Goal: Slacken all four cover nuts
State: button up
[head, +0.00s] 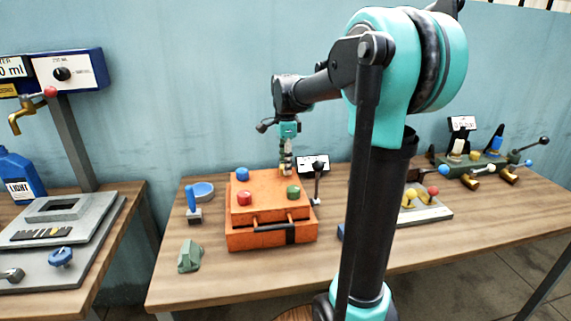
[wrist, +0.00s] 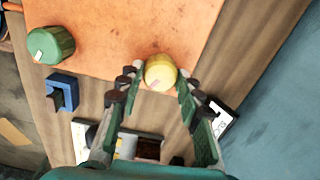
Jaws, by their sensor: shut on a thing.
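An orange box with an orange cover (head: 262,212) stands on the middle table. On its cover are a blue nut (head: 242,174) at back left, a red nut (head: 244,198) at front left and a green nut (head: 293,192) at front right. A yellow nut (wrist: 160,72) sits at the cover's edge in the wrist view. My gripper (head: 287,168) is at the back right of the cover, pointing down. In the wrist view its fingers (wrist: 158,82) are shut on the yellow nut, one on each side. The green nut (wrist: 50,44) there carries a white mark.
A lever with a black knob (head: 318,168) and a small sign (head: 313,163) stand close right of the box. A blue dish (head: 203,190), a blue-handled piece (head: 191,200) and a green block (head: 190,256) lie left. The front table edge is clear.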

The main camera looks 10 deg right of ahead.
jog(key=shift+n, duration=0.3)
jog(key=n, duration=1.1)
jog(key=shift+n, duration=0.4)
jog(key=n, duration=0.5)
jog(key=shift+w+a, duration=0.1)
jog(key=n, duration=0.6)
jog(key=shift+n, duration=0.4)
jog(key=o, duration=1.2)
jog(key=shift+c, duration=0.2)
